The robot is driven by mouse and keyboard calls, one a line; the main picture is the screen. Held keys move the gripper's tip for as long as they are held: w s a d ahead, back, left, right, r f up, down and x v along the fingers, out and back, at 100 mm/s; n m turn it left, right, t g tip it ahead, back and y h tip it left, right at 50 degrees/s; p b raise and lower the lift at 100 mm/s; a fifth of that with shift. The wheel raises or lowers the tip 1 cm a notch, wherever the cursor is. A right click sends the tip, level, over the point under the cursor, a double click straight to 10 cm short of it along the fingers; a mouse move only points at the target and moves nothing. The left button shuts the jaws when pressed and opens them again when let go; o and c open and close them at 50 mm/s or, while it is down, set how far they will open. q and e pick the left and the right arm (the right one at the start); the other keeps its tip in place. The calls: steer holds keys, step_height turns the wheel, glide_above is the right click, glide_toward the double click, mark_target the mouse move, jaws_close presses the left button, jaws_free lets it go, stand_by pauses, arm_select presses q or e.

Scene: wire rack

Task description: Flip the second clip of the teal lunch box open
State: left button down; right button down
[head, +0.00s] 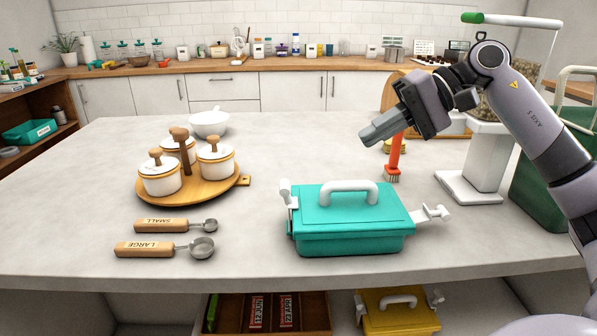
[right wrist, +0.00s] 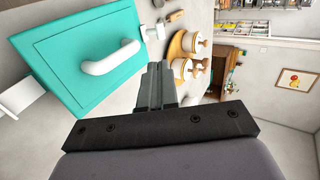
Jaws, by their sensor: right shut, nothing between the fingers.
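The teal lunch box (head: 352,243) stands on the counter right of centre, its lid shut and its white handle (head: 349,187) upright. The white clip on its right end (head: 431,214) sticks outward from the box. The white clip on its left end (head: 286,194) stands close to upright against the side. The box also shows in the right wrist view (right wrist: 75,62), with one clip (right wrist: 22,96) jutting out at the left edge. My right gripper (head: 372,136) is shut and empty, in the air above and behind the box, apart from it. My left gripper is out of view.
A red-handled brush (head: 396,157) stands behind the box, near a white stand (head: 481,170). Measuring scoops (head: 161,225) and a wooden tray (head: 205,193) with white pots lie left. A yellow box (head: 398,318) sits on the shelf below. The counter's middle is clear.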

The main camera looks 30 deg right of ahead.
mark_target(288, 184)
steer(key=shift+s, duration=0.1)
steer(key=shift+a, duration=0.1)
steer(key=p+x, duration=0.3)
steer(key=x, duration=0.9)
steer(key=shift+w+a+f+p, duration=0.15)
steer(key=shift+w+a+p, duration=0.1)
steer(key=shift+w+p, duration=0.1)
steer(key=shift+w+a+f, duration=0.2)
steer(key=shift+a+f, duration=0.2)
steer(key=shift+f, duration=0.05)
steer(key=shift+r, duration=0.1)
